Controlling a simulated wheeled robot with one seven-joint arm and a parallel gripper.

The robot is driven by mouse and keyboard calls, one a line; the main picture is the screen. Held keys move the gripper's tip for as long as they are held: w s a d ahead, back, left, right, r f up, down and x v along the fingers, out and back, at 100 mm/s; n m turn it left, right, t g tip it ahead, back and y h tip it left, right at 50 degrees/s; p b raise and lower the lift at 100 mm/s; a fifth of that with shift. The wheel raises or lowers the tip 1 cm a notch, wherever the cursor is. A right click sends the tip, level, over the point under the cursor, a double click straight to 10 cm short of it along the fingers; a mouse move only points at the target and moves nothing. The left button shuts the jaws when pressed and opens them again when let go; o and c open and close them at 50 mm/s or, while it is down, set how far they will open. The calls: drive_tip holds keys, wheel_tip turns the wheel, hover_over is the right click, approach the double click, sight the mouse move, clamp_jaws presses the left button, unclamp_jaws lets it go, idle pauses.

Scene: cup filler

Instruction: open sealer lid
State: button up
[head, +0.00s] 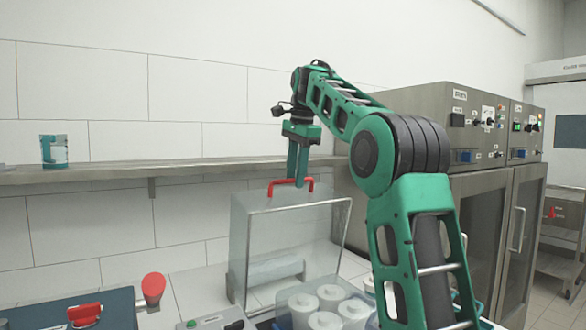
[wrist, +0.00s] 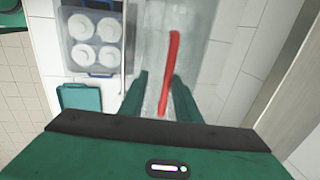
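The sealer lid (head: 290,235) is a clear cover with a thin metal frame, in the middle of the head view. A red handle (head: 281,183) is on its top edge. My gripper (head: 299,180) points down at the handle, its fingertips at handle height. In the wrist view the red handle (wrist: 174,60) runs between the two fingers of my gripper (wrist: 161,80). The fingers are apart, with a gap showing on each side of the handle. Through the clear lid (wrist: 195,25) the parts under it show only faintly.
A tray of white round tubs (head: 326,320) stands in front of the lid. A steel shelf (head: 190,168) runs along the wall behind, with a teal-and-white cup (head: 54,151). Steel cabinets (head: 500,215) stand at right. A red knob (head: 153,287) rises at front left.

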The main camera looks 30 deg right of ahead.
wheel_tip(320, 180, up, 7)
drive_tip(key=s, duration=0.1)
drive_tip(key=shift+f, duration=0.2)
drive_tip(key=shift+s, duration=0.1)
